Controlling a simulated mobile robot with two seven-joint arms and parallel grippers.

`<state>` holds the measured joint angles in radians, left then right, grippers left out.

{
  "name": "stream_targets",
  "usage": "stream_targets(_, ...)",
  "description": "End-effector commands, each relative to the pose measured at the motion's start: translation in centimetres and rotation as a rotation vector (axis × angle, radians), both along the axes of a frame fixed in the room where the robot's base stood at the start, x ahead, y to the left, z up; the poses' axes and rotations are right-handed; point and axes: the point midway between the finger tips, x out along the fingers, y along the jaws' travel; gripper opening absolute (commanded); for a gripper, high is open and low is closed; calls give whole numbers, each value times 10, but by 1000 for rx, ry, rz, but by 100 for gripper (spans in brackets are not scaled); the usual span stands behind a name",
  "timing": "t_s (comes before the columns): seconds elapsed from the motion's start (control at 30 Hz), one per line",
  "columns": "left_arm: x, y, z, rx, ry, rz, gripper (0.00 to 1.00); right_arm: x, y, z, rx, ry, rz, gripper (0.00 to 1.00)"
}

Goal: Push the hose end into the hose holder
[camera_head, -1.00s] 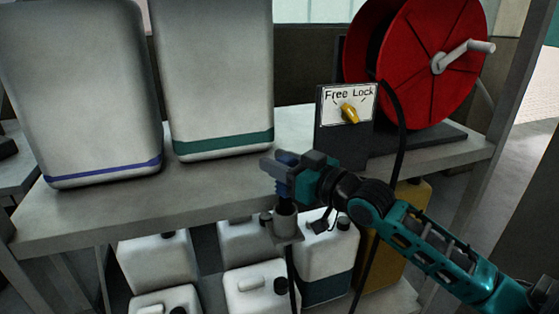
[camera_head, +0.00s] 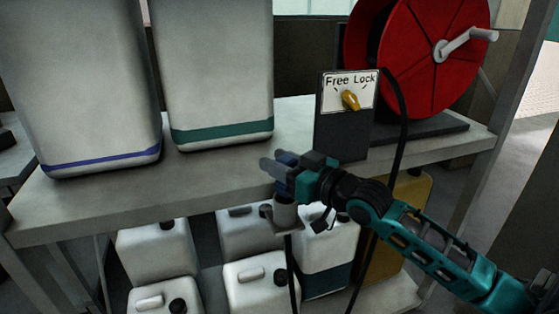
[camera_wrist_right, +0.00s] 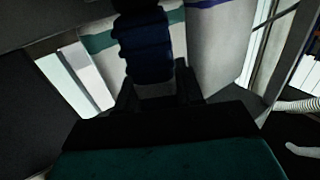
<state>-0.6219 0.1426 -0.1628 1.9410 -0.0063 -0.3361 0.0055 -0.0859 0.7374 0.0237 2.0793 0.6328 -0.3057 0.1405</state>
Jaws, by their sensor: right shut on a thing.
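The hose holder (camera_head: 285,214) is a grey cup on a bracket at the front edge of the shelf in the head view. My right gripper (camera_head: 279,172) is directly above it, shut on the blue hose end (camera_head: 287,158). The hose end also shows as a dark blue ribbed piece in the right wrist view (camera_wrist_right: 146,48). Its lower part is at the mouth of the holder; how deep it sits is hard to tell. The black hose (camera_head: 291,262) hangs below the holder. My left gripper is not in view.
A red hose reel (camera_head: 425,55) and a "Free Lock" panel (camera_head: 348,95) with a yellow knob stand on the shelf (camera_head: 130,205) at right. Two large canisters (camera_head: 80,90) stand at left. Several smaller canisters (camera_head: 157,250) fill the space below.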

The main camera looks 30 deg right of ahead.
Motion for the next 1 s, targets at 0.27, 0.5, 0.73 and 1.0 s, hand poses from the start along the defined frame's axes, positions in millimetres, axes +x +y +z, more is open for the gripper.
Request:
stream_targets(0.27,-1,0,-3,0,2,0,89,0,0,-3,0,-4,0,0)
stream_targets(0.5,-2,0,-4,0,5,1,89,0,0,-3,0,-4,0,39)
stream_targets(0.73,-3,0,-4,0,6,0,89,0,0,-4,1,-2,0,61)
stream_targets(1.0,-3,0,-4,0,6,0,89,0,0,-7,0,5,0,66)
